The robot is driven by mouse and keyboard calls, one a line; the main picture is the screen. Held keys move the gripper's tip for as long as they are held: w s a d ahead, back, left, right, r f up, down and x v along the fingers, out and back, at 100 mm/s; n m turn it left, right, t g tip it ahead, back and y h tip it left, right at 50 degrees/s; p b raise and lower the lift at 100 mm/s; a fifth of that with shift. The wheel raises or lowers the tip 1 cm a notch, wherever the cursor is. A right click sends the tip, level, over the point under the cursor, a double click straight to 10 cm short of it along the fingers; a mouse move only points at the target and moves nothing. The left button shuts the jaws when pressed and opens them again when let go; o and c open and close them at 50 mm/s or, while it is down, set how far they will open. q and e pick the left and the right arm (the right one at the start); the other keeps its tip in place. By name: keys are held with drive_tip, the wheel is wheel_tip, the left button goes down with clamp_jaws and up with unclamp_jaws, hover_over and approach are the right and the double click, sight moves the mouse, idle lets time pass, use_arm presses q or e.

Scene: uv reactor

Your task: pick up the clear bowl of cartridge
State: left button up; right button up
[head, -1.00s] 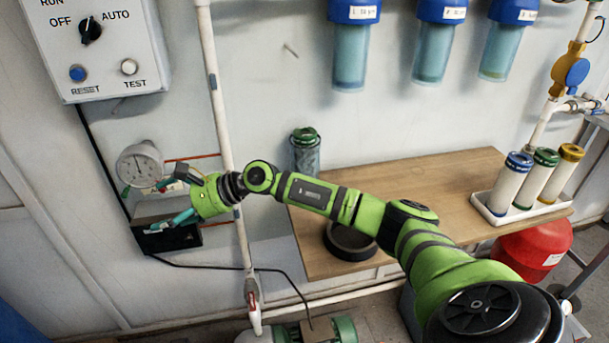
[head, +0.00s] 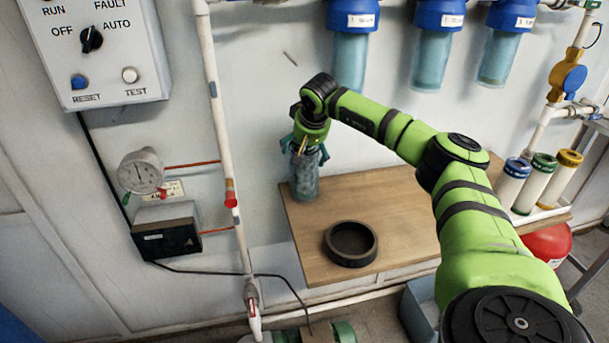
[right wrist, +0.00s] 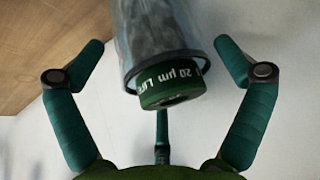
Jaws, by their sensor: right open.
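The clear bowl (head: 304,178) stands upright at the back left of the wooden bench, near the wall. In the right wrist view the clear bowl (right wrist: 157,30) holds a grey cartridge with a green end cap (right wrist: 168,85) lettered "20 µm". My right gripper (head: 307,148) is directly over the bowl's top, pointing down. Its teal fingers are open, spread to either side of the bowl, with a third finger behind the cap. In the wrist view gaps show between the side fingers and the bowl. My left gripper is not in view.
A black ring (head: 350,262) lies on the wooden bench (head: 400,215) in front of the bowl. Cartridges with blue, green and yellow caps stand at the bench's right end. A white vertical pipe (head: 222,130) runs left of the bowl. Blue-topped filter housings (head: 434,60) hang above.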

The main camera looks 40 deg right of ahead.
drive_tip(key=shift+x, duration=0.8)
drive_tip(key=shift+a+r, duration=0.15)
drive_tip(key=c, duration=1.4)
